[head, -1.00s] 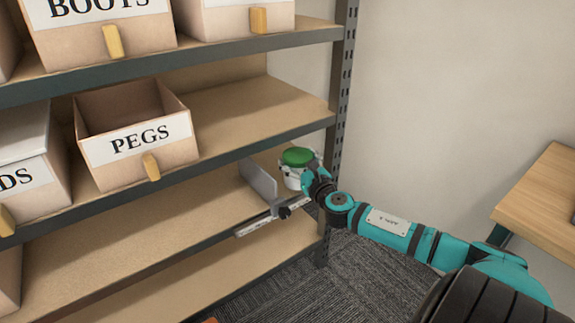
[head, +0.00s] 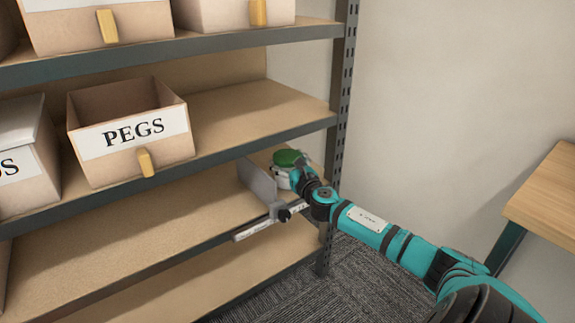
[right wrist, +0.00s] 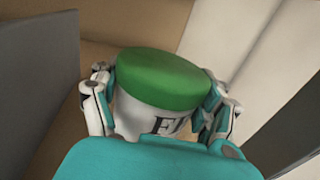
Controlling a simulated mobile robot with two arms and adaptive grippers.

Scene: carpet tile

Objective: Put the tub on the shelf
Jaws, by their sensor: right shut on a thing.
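The tub (head: 283,176) is white with a green lid and stands out at the right end of the shelf (head: 150,225) below the PEGS box. My right gripper (head: 294,175) is shut on the tub. In the right wrist view the tub (right wrist: 150,110) sits between the fingers of the gripper (right wrist: 158,108), with dark lettering partly showing on its side. The tub is slightly tilted in that view. Its base is hidden, so I cannot tell whether it touches the shelf board. My left gripper is not in view.
A grey upright divider (head: 257,182) stands just left of the tub, with a pale rail and dark knob (head: 284,215) at the shelf's front edge. The shelf post (head: 340,110) is close on the right. An open PEGS box (head: 130,135) stands on the board above. Shelf space left of the divider is clear.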

